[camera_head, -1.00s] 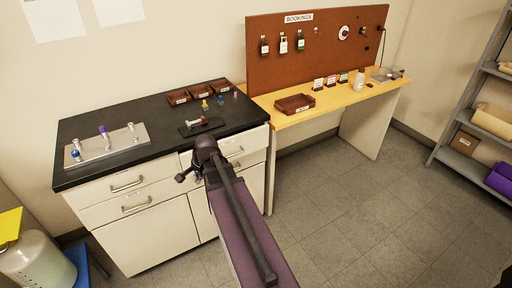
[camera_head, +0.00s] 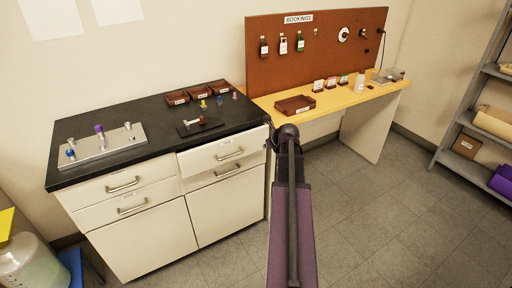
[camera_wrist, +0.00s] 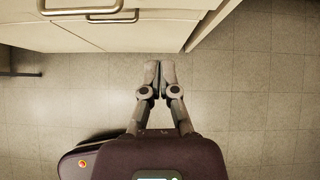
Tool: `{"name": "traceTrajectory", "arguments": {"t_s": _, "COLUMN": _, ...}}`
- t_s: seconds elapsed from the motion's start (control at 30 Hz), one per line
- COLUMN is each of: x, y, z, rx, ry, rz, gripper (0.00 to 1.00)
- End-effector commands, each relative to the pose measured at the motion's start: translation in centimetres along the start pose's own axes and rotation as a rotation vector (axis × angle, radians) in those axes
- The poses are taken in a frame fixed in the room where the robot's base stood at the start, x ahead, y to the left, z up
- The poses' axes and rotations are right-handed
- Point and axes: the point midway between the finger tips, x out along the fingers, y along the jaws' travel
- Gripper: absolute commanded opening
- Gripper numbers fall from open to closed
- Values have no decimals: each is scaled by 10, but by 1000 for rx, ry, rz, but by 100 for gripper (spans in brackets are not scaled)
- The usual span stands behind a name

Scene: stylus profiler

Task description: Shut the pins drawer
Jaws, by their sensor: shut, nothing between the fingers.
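The black-topped cabinet has several white drawers with metal handles. Its upper right drawer (camera_head: 224,154) stands out a little from the front; the drawer labels are too small to read, so I cannot tell which one is the pins drawer. The drawer below it (camera_head: 226,172) looks flush. My gripper (camera_wrist: 159,76) is shut and empty, its two fingertips together over bare floor in the wrist view, apart from the cabinet front. Drawer handles (camera_wrist: 90,12) show at the top left there. In the head view my arm's wrist mostly hides the gripper, at the cabinet's right front corner.
A yellow bench (camera_head: 345,97) with a brown tray (camera_head: 295,105) adjoins the cabinet's right side. A metal plate with pegs (camera_head: 103,146) and small brown trays (camera_head: 203,94) stand on the black top. Grey floor (camera_head: 355,215) is clear to the right. A grey shelf rack stands far right.

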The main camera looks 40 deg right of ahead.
Motion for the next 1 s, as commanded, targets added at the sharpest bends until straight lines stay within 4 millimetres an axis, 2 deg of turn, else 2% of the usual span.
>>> {"name": "traceTrajectory", "arguments": {"t_s": 0.13, "x": -2, "y": -12, "z": -2, "rx": 62, "ry": -14, "rz": -15, "gripper": 0}}
{"name": "traceTrajectory", "arguments": {"t_s": 0.63, "x": 1, "y": -12, "z": -2, "rx": 66, "ry": -15, "rz": -14, "gripper": 0}}
{"name": "traceTrajectory", "arguments": {"t_s": 1.0, "x": 29, "y": -13, "z": -3, "rx": 64, "ry": -15, "rz": -14, "gripper": 0}}
